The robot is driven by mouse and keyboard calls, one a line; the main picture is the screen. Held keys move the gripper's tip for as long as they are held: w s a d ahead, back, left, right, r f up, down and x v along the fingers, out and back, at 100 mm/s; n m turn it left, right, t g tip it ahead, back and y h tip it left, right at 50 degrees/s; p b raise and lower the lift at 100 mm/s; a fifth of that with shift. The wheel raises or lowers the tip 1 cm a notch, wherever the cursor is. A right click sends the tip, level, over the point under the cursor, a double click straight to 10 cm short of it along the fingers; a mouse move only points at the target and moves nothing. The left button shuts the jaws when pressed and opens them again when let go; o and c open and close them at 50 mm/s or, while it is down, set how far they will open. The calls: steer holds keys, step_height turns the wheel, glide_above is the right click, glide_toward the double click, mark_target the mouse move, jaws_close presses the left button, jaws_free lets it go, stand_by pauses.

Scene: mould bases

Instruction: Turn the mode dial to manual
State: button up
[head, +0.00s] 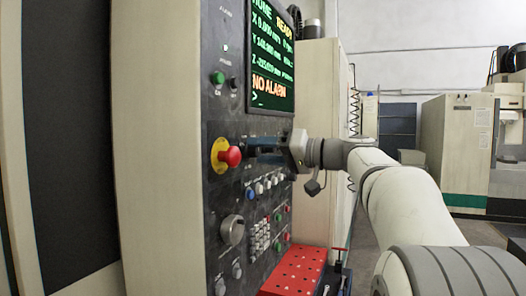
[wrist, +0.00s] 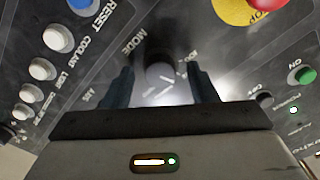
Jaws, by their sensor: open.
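The mode dial (wrist: 160,74) is a dark round knob on the black control panel (head: 216,185), with the label MODE beside it in the wrist view. My gripper (wrist: 161,84) is open, with one dark finger on each side of the dial in that view. I cannot tell whether the fingers touch it or stand just in front of it. The dial's pointer is not clear, and its setting labels are small and partly hidden. In the head view my gripper (head: 252,150) reaches the panel from the right, just past the red stop button, and the dial is hidden there.
The red stop button (head: 230,156) on its yellow ring stands out close to my fingers. Below are a blue button (head: 250,192), white buttons (head: 267,184) and a large grey knob (head: 231,230). The screen (head: 272,60) reads NO ALARM. A red perforated tray (head: 296,272) juts out below.

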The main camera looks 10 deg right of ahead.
steer(key=shift+c, duration=0.3)
steer(key=c, duration=0.9)
steer(key=shift+m, duration=0.3)
steer(key=m+p, duration=0.1)
steer(key=m, duration=0.3)
steer(key=shift+m+p, duration=0.5)
steer(key=shift+m, duration=1)
steer(key=o, duration=1)
steer(key=shift+c, duration=0.2)
